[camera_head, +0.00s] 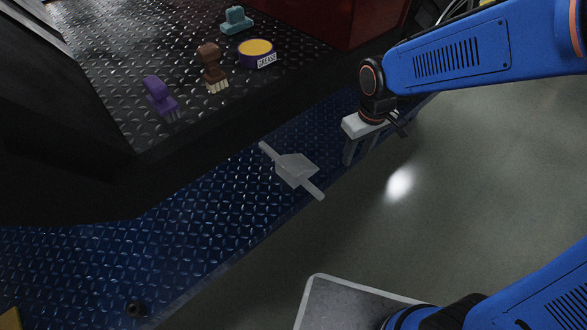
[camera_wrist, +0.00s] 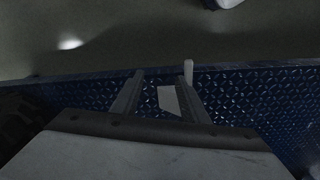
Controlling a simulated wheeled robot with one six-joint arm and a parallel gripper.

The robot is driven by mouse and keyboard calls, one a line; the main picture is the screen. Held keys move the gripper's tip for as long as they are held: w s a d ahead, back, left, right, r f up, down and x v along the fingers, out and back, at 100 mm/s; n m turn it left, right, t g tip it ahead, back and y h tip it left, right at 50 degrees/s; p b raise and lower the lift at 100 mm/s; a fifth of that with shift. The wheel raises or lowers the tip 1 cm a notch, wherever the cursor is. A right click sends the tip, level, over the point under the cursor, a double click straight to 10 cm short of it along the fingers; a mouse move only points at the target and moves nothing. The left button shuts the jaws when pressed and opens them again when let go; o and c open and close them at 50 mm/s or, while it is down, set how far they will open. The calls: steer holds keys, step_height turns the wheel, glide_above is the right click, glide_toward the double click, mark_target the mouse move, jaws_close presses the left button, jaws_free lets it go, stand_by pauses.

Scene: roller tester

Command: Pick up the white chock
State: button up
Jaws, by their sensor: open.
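The white chock (camera_head: 295,170) lies on the blue diamond-plate strip in the head view. It is a pale grey-white block with a long bar running across it at a slant. My gripper (camera_head: 372,148) is to the right of the chock and apart from it, over the strip's edge, with fingers pointing down. In the wrist view my gripper (camera_wrist: 160,80) has its two fingers spread with nothing held. The chock's block (camera_wrist: 169,98) shows between the fingers in that view, near the right one, which partly hides it. A pale bar end stands beyond the right finger.
On the dark plate behind are a purple brush (camera_head: 160,95), a brown brush (camera_head: 212,66), a grease tin (camera_head: 256,52) and a teal object (camera_head: 236,20). A dark raised edge separates that plate from the blue strip (camera_head: 190,220). Bare floor (camera_head: 430,190) lies to the right.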

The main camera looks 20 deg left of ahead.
mark_target(312, 187)
steer(key=a+f+n, duration=0.1)
steer(key=a+f, duration=0.1)
steer(key=a, duration=0.1)
steer(key=s+a+f, duration=0.1)
steer(key=a+f, duration=0.2)
steer(key=a, duration=0.1)
steer(key=s+a+f+n, duration=0.1)
steer(key=a+f, duration=0.2)
steer(key=shift+s+a+f+n+g+h, duration=0.2)
steer(key=shift+a+f+n+g+h, duration=0.1)
steer(key=shift+g, duration=0.1)
step_height(312, 187, down, 12)
jaws_close()
